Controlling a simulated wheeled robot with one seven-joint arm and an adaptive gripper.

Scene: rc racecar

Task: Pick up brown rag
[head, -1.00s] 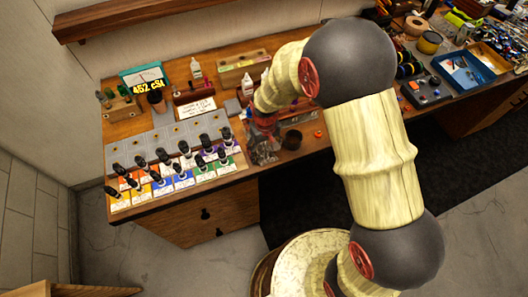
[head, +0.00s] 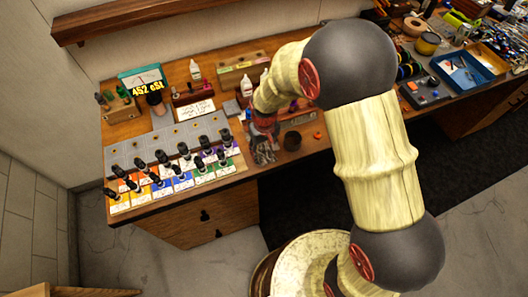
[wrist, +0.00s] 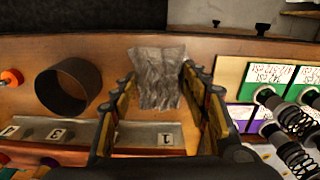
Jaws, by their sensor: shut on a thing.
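The brown rag, greyish and crumpled, shows in the wrist view (wrist: 154,78) between the two fingers of my gripper (wrist: 157,88). My gripper is shut on it, with a finger on each side. In the head view the rag (head: 264,153) is a small bunched patch below my gripper (head: 264,136), near the front edge of the workbench (head: 150,212). My arm and gripper hide part of it. I cannot tell whether the rag is clear of the bench top.
A dark round cup (head: 292,140) stands just right of the rag and also shows in the wrist view (wrist: 68,88). A numbered strip (wrist: 60,133) lies near my fingers.

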